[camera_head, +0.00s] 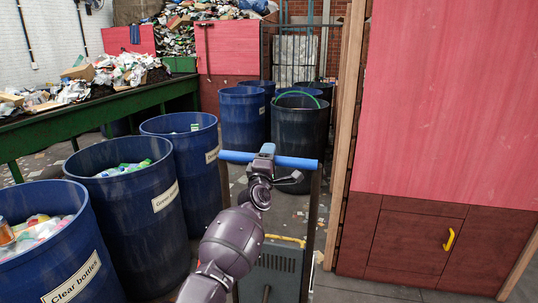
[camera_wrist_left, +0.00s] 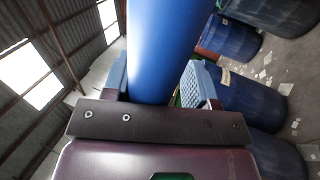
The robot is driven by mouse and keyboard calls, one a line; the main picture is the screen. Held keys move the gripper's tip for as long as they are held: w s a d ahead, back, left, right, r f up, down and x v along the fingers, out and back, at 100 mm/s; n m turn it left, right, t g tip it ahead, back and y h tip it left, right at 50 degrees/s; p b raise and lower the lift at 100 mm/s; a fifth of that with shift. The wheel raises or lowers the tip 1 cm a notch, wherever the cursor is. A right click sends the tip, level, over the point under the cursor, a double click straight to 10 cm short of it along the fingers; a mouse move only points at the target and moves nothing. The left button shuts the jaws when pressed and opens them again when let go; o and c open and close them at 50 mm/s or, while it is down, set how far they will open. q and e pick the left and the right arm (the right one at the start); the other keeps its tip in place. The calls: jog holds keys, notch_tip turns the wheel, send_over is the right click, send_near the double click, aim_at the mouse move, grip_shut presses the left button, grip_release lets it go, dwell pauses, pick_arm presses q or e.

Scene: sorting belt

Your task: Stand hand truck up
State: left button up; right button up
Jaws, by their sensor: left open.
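The hand truck's blue handle bar (camera_head: 297,162) runs across the middle of the head view, with dark side rails going down from its ends. I cannot tell how far the truck leans. My left gripper (camera_head: 266,151) is at the middle of this bar. In the left wrist view the thick blue bar (camera_wrist_left: 165,45) lies between the two light-blue finger pads, and the jaws are open around it. The truck's lower part is largely hidden by my left arm. My right gripper is not in view.
Blue bins (camera_head: 137,222) with labels stand close on the left, and more bins (camera_head: 299,128) stand behind the bar. A grey box (camera_head: 273,270) with a yellow handle sits low behind my arm. A pink and dark red cabinet (camera_head: 440,100) closes off the right.

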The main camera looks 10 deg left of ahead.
pick_arm(q)
jog(key=shift+o, duration=0.9)
jog(key=shift+f, duration=0.4)
jog(key=shift+w+r, duration=0.1)
jog(key=v, duration=1.1)
jog(key=shift+p, duration=0.3)
jog(key=shift+r, duration=0.15)
